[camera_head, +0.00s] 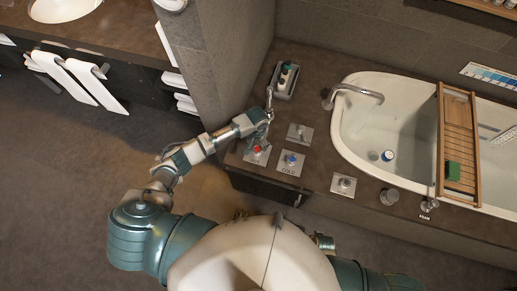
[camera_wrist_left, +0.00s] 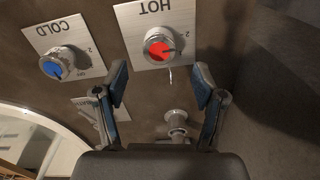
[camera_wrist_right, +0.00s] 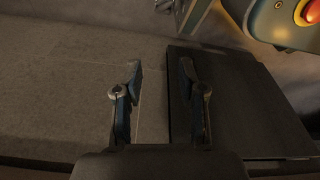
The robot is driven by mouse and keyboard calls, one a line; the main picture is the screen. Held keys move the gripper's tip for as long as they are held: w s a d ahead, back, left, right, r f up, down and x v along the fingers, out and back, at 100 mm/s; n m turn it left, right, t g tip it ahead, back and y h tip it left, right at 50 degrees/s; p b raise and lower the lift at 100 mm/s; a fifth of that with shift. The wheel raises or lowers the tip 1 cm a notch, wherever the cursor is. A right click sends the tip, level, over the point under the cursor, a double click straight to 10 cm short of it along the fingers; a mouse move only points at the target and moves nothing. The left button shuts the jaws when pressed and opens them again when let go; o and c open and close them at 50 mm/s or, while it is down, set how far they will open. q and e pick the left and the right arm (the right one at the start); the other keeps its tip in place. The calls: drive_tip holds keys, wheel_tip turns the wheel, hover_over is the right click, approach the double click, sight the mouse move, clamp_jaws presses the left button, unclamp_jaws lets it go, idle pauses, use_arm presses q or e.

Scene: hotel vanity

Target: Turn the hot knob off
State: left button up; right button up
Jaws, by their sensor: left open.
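The hot knob (camera_wrist_left: 159,47) has a red face and a metal rim and stands on a square plate marked HOT. It shows upside down in the left wrist view, and as a small red spot in the head view (camera_head: 258,149). My left gripper (camera_wrist_left: 160,80) is open and empty, with its fingers apart just short of the hot knob and none seen touching it. In the head view my left gripper (camera_head: 262,125) hangs over the counter by the hot plate. My right gripper (camera_wrist_right: 160,82) is open and empty, facing dark cabinet panels and floor.
The blue cold knob (camera_wrist_left: 54,67) on its COLD plate sits beside the hot one. Another metal control plate (camera_head: 299,133), a small tray with bottles (camera_head: 285,82) and the faucet (camera_head: 352,93) are close by. The bathtub (camera_head: 352,130) with a wooden rack (camera_head: 458,150) lies right.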

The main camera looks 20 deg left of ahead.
sight(257, 149)
use_arm(q)
drive_tip(key=f, duration=0.3)
drive_tip(key=f+b, duration=0.1)
drive_tip(key=f, duration=0.1)
drive_tip(key=shift+a+f, duration=0.2)
drive_tip(key=shift+a, duration=0.05)
drive_tip(key=shift+d+f, duration=0.25)
drive_tip(key=shift+f, duration=0.3)
drive_tip(key=shift+d, duration=0.25)
use_arm(e)
drive_tip(key=r, duration=0.1)
drive_tip(key=w+r, duration=0.1)
drive_tip(key=r, duration=0.1)
drive_tip(key=w+r, duration=0.1)
drive_tip(key=shift+w+r, duration=0.15)
drive_tip(key=shift+r, duration=0.1)
use_arm(q)
drive_tip(key=shift+a+f, duration=0.1)
drive_tip(key=shift+a, duration=0.25)
drive_tip(key=c, duration=1.1)
use_arm(e)
drive_tip(key=shift+w+a, duration=0.1)
drive_tip(key=shift+a, duration=0.2)
